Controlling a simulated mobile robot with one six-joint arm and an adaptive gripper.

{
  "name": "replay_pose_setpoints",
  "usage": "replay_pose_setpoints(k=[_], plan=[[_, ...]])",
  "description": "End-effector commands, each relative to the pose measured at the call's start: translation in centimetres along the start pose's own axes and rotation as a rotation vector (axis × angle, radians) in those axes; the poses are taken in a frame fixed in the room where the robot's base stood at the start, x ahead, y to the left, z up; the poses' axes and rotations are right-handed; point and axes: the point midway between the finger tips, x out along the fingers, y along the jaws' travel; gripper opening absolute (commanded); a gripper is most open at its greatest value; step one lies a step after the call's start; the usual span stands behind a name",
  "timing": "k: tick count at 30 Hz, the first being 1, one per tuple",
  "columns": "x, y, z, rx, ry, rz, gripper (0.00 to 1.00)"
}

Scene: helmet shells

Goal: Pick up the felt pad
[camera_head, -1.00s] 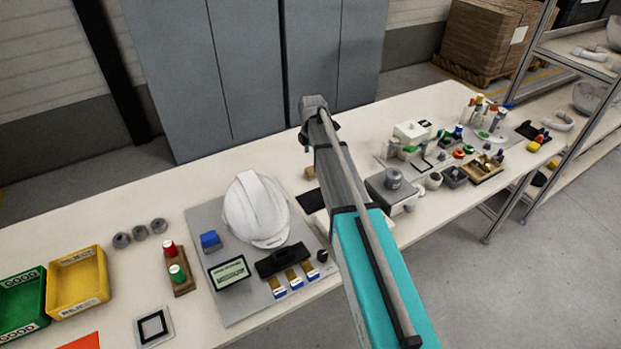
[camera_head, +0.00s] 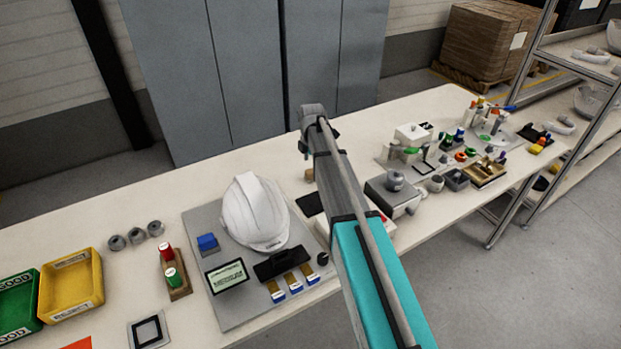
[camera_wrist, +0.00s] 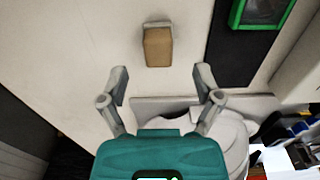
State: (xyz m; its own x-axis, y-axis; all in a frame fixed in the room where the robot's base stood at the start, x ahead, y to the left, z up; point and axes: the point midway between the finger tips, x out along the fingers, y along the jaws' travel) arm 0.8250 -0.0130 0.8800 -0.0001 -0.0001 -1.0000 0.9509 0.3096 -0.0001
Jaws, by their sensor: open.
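A small tan block with a grey strip along its top edge (camera_wrist: 158,46) lies on the pale tabletop in the wrist view; it looks like the felt pad. In the head view it shows as a small brown piece (camera_head: 310,174) beside my arm, partly hidden. My gripper (camera_wrist: 162,84) is open and empty in the wrist view. Its two fingers are spread wide, and the block is beyond the fingertips, roughly centred between them and apart from both. In the head view my arm hides most of the gripper.
A dark mat (camera_head: 309,204) lies near the block. A green-framed screen (camera_wrist: 262,12) is at the wrist view's top right. A white helmet shell (camera_head: 252,212) sits on a grey board (camera_head: 232,308) to the left. A grey box device (camera_head: 393,196) stands right of my arm.

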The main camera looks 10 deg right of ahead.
Motion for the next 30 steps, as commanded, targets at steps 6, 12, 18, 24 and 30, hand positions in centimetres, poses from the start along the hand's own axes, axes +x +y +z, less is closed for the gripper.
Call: replay_pose_setpoints(k=[6,12,18,24,30], plan=[[2.2,0.2,-0.1,0.0,0.0,0.0,0.83],[3.6,0.2,-0.1,0.0,0.0,0.0,0.83],[4.2,0.2,-0.1,0.0,0.0,0.0,0.83],[4.1,0.2,-0.1,0.0,0.0,0.0,0.83],[4.1,0.2,-0.1,0.0,0.0,0.0,0.83]])
